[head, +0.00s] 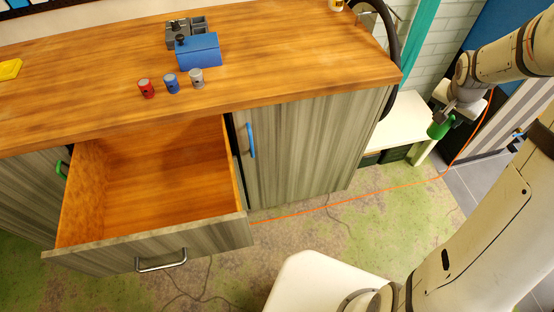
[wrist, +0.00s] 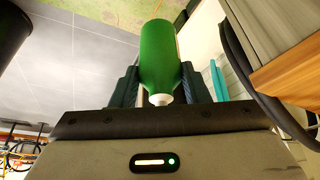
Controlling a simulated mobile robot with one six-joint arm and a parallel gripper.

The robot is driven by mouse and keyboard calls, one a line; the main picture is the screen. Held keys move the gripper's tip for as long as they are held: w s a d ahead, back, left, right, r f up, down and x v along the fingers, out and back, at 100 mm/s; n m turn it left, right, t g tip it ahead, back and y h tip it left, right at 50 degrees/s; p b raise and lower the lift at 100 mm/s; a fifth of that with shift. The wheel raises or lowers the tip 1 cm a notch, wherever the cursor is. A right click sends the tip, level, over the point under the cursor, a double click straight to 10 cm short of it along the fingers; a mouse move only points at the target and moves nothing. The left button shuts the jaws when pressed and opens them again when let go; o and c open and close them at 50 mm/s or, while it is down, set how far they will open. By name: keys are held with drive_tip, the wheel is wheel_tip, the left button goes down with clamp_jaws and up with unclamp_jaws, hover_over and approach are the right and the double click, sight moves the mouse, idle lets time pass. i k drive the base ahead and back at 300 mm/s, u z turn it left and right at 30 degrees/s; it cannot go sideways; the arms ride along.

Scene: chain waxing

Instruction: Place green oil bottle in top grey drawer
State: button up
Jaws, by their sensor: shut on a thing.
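My gripper (wrist: 164,88) is shut on the green oil bottle (wrist: 158,55). In the wrist view the bottle sits between the two dark fingers, its white cap end towards the palm. In the head view the green bottle (head: 438,127) hangs below my gripper (head: 450,112) at the upper right, near a low white table. The top grey drawer (head: 160,190) has a silver handle and stands open at the left, its wooden inside empty. My gripper is well to the right of the drawer, past the workbench's right end.
The wooden workbench (head: 270,75) carries a blue box (head: 200,50) and red, blue and grey small cans near its middle. A cabinet door with a blue handle (head: 251,140) is shut beside the drawer. The low white table (head: 400,132) stands right of the workbench. An orange cable (head: 340,202) crosses the floor.

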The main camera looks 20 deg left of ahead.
sight(209, 214)
drive_tip(key=u, duration=1)
drive_tip(key=i, duration=0.1)
drive_tip(key=z, duration=2.85)
drive_tip(key=k, duration=1.95)
drive_tip(key=u, duration=1.9)
